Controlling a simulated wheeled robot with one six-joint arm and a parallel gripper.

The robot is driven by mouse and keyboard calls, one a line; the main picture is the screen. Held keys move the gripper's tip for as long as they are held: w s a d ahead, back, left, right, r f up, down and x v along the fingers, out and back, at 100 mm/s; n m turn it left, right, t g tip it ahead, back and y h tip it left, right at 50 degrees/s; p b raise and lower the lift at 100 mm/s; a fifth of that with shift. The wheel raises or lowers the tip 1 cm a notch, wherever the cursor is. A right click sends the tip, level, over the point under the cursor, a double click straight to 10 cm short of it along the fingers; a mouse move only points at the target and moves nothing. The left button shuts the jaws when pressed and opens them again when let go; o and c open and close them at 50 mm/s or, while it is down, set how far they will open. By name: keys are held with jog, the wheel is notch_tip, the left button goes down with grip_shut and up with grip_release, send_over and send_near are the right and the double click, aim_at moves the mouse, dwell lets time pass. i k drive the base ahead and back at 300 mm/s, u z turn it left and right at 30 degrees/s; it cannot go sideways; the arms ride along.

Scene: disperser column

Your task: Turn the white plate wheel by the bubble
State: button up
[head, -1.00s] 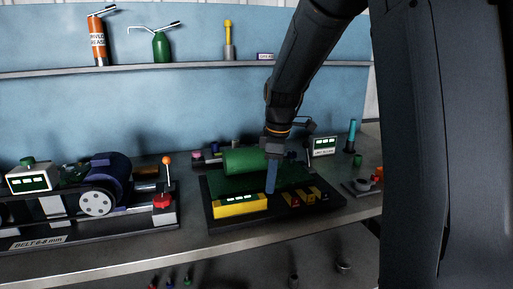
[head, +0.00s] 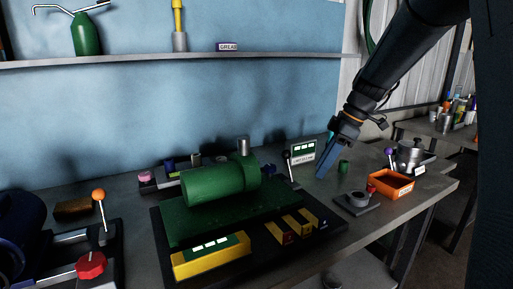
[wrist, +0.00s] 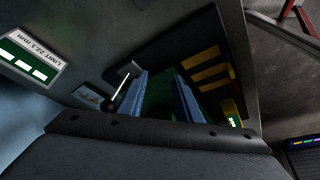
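I cannot make out a white plate wheel in the current views. A yellow block with a green window and pale marks (head: 211,257), possibly the bubble level, lies at the front of a black base plate (head: 165,238). A green cylinder (head: 215,184) lies behind it on the same unit. My gripper (head: 324,168) is to the right of the cylinder, above the bench, with its blue fingers pointing down. In the wrist view the two blue fingers (wrist: 160,97) stand apart with nothing between them.
A black-knobbed lever (head: 288,160) and a sign (head: 304,152) stand near my fingers. An orange-knobbed lever (head: 99,203) and red knob (head: 91,264) stand at left.

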aim_at(220, 159)
jog(key=u, duration=0.05)
jog(key=i, duration=1.05)
jog(key=u, duration=0.8)
